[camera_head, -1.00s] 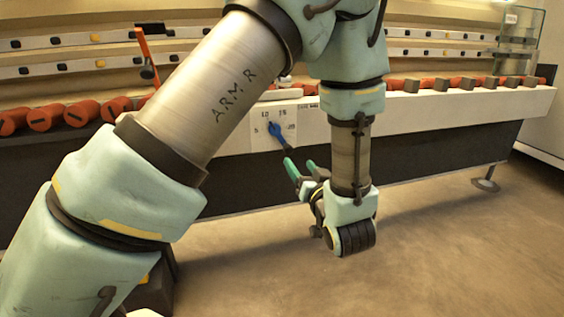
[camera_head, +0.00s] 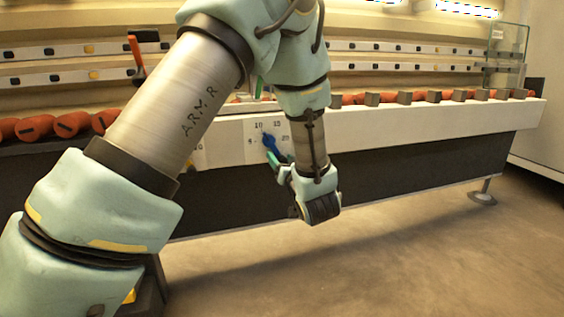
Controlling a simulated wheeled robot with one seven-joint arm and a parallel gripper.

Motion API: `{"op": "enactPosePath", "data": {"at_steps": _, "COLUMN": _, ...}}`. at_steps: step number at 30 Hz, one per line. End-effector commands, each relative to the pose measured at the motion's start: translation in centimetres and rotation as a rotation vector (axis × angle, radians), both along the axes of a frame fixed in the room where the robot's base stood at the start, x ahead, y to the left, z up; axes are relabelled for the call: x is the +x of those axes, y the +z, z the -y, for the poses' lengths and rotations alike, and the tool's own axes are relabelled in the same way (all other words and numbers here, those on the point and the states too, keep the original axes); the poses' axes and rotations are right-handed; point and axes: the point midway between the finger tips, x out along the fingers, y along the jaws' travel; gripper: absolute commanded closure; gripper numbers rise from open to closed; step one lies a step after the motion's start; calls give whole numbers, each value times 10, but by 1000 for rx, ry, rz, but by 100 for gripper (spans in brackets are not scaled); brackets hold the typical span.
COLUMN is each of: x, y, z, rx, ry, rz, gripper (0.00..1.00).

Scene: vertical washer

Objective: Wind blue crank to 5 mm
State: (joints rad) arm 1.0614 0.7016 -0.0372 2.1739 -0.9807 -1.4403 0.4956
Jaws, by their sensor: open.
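The blue crank (camera_head: 270,143) is on a white dial plate (camera_head: 252,128) on the front of the long white bench. The plate shows 10 and 15 above the crank and 20 at its right; the mark at the left is hard to read. The crank's handle slants down and to the right, and a narrow pointer end shows at its upper left. My gripper (camera_head: 281,161) has green fingers and is open at the crank's lower end. Whether the fingers touch or surround the crank I cannot tell; the wrist partly hides them.
Orange cylinders (camera_head: 36,128) and grey blocks (camera_head: 404,97) line the bench top. An upright orange lever (camera_head: 136,57) stands at the left. A glass panel (camera_head: 508,50) stands at the right end. A bench foot (camera_head: 483,198) reaches the clear floor.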

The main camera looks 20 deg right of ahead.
Motion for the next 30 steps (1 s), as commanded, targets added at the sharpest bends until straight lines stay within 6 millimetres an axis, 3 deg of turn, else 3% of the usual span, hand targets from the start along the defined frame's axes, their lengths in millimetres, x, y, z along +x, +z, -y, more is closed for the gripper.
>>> {"op": "enactPosePath", "data": {"at_steps": 3, "x": 0, "y": 0, "z": 0, "rx": 0, "ry": 0, "rz": 0, "gripper": 39}}
{"op": "enactPosePath", "data": {"at_steps": 19, "x": -1, "y": 0, "z": 0, "rx": 0, "ry": -1, "rz": 0, "gripper": 98}}
{"op": "enactPosePath", "data": {"at_steps": 30, "x": -1, "y": 1, "z": 2, "rx": -13, "ry": -3, "rz": 0, "gripper": 100}}
